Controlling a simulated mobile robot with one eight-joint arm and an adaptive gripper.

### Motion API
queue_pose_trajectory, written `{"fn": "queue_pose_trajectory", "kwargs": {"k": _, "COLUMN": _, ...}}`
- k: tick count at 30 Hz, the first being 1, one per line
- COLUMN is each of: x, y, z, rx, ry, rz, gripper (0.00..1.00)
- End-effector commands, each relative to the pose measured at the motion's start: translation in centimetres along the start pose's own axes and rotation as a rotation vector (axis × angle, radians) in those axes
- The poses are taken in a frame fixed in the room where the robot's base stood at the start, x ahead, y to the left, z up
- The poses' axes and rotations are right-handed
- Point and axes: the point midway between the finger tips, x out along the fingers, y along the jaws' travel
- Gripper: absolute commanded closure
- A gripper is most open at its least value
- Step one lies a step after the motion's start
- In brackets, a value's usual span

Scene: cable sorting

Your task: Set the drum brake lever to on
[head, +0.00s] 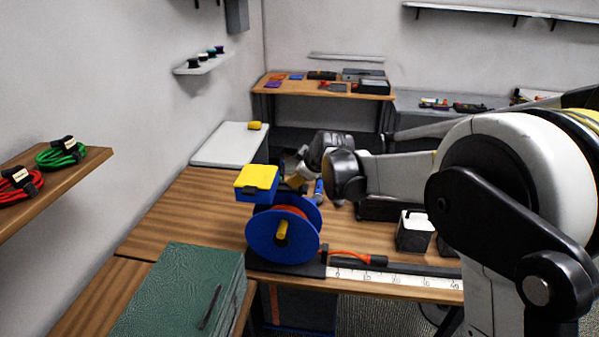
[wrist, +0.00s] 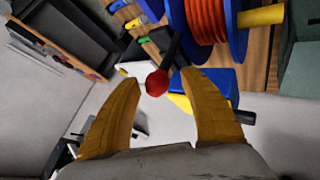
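The blue cable drum (head: 262,232) stands on the wooden bench in the head view, wound with orange-red cable. It also shows at the top of the wrist view, with its cable (wrist: 206,22) and a yellow hub end. The brake lever (wrist: 157,82) has a red ball knob on a black stem and shows in the wrist view. My gripper (head: 297,180) is behind the drum in the head view, partly hidden. In the wrist view its yellow fingers (wrist: 160,80) are apart, with the red knob between their tips. I cannot tell whether they touch it. The on/off markings are not readable.
A blue and yellow box (head: 257,183) appears just above the drum, close to my gripper. A ruler strip (head: 395,276) lies along the bench's front edge. A green case (head: 180,290) is at the front left. A dark box (head: 414,232) stands to the right.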

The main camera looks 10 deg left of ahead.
Motion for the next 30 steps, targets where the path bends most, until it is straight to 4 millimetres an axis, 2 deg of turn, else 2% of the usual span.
{"fn": "queue_pose_trajectory", "kwargs": {"k": 5, "x": -0.2, "y": 0.1, "z": 0.0, "rx": 0.001, "ry": 0.000, "rz": 0.001, "gripper": 0.48}}
{"fn": "queue_pose_trajectory", "kwargs": {"k": 8, "x": -1.0, "y": 0.1, "z": 0.0, "rx": 0.001, "ry": 0.000, "rz": 0.001, "gripper": 0.48}}
{"fn": "queue_pose_trajectory", "kwargs": {"k": 21, "x": -10.0, "y": 0.0, "z": 0.1, "rx": 0.000, "ry": 0.000, "rz": 0.001, "gripper": 0.48}}
{"fn": "queue_pose_trajectory", "kwargs": {"k": 25, "x": -11.4, "y": 0.0, "z": 0.0, "rx": 0.000, "ry": 0.000, "rz": 0.000, "gripper": 0.48}}
{"fn": "queue_pose_trajectory", "kwargs": {"k": 30, "x": -12.1, "y": 0.0, "z": 0.0, "rx": 0.000, "ry": 0.000, "rz": 0.000, "gripper": 0.48}}
